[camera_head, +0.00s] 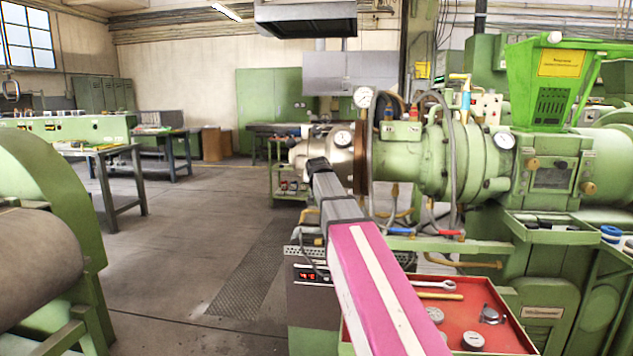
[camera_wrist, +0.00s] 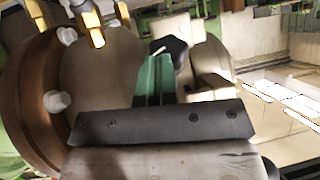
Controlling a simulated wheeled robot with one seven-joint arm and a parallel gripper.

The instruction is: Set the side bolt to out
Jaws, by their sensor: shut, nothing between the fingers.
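My gripper (camera_wrist: 156,62) shows in the wrist view with its two green fingers together and nothing between them. A dark faceted knob (camera_wrist: 172,48) is right at the fingertips, in front of the grey metal extruder head; it may be the side bolt, but I cannot tell for sure. A thin pale piece shows between the knob and the fingertips. I cannot tell whether the fingers touch the knob. In the head view my arm reaches to the grey extruder head (camera_head: 322,151), and the fingers and the knob are hidden behind the arm.
A brown flange ring (camera_wrist: 28,100) with grey bolt heads and brass fittings (camera_wrist: 93,28) lies left of the fingers. In the head view a red tool tray (camera_head: 505,335) sits below my arm at the right. The floor (camera_head: 190,245) on the left is open.

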